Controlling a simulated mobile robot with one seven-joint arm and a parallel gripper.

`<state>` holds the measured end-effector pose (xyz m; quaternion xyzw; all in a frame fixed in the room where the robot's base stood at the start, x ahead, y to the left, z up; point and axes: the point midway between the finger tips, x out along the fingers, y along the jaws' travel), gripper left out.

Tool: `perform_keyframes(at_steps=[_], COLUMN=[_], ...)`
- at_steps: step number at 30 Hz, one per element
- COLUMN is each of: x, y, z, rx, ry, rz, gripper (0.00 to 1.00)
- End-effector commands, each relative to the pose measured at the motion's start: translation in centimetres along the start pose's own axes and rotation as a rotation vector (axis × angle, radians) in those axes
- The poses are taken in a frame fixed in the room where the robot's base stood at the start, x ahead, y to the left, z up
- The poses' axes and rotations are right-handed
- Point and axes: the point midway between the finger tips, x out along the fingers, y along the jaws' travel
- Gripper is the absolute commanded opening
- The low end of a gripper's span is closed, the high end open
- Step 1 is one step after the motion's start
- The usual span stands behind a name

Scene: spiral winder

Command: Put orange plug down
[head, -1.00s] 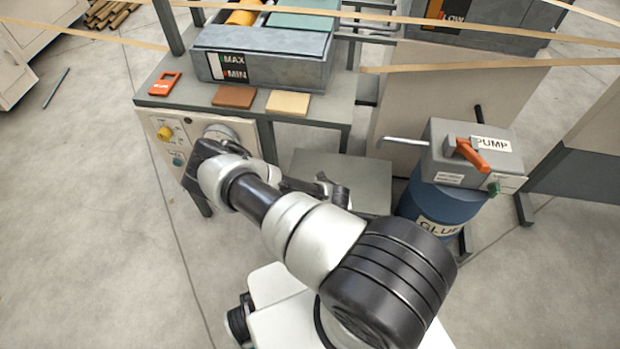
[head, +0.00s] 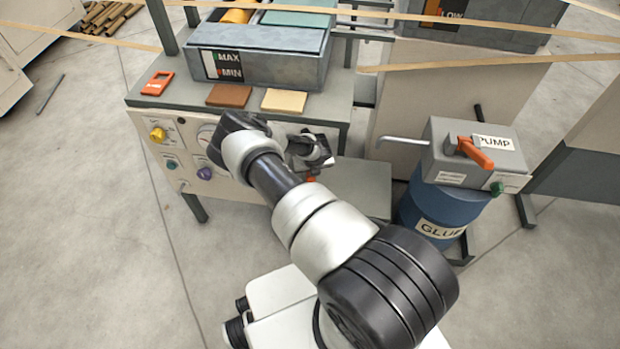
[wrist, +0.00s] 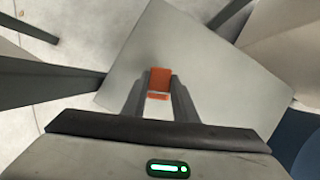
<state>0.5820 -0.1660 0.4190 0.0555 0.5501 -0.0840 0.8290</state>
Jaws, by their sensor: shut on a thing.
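The orange plug (wrist: 160,79) is between the two fingers of my gripper (wrist: 160,92) in the wrist view. My gripper is shut on it. In the head view my gripper (head: 311,168) points down in front of the bench, and a small bit of the orange plug (head: 311,179) shows under it. The low grey platform (wrist: 205,65) lies beneath the plug in the wrist view. It also shows in the head view (head: 362,188). Whether the plug touches the platform I cannot tell.
The bench (head: 345,90) stands behind my gripper, with knobs on its front panel (head: 160,160). On it are an orange frame-like piece (head: 157,84), a brown block (head: 229,96) and a cream block (head: 284,101). A blue glue drum (head: 425,205) with a pump stands right of the platform.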

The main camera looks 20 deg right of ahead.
Motion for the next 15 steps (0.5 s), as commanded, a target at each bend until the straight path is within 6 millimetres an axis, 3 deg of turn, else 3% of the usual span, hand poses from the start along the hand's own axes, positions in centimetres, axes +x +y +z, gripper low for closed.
perform_keyframes(at_steps=[1, 4, 15], x=[1.5, 2.8, 3.1], y=[0.0, 0.0, 0.0], z=[-1.1, -1.6, -1.7], rx=[-0.002, -0.002, 0.000], ry=[0.008, 0.007, 0.005], rz=[-0.001, 0.000, 0.001], gripper=[0.00, 0.00, 0.00])
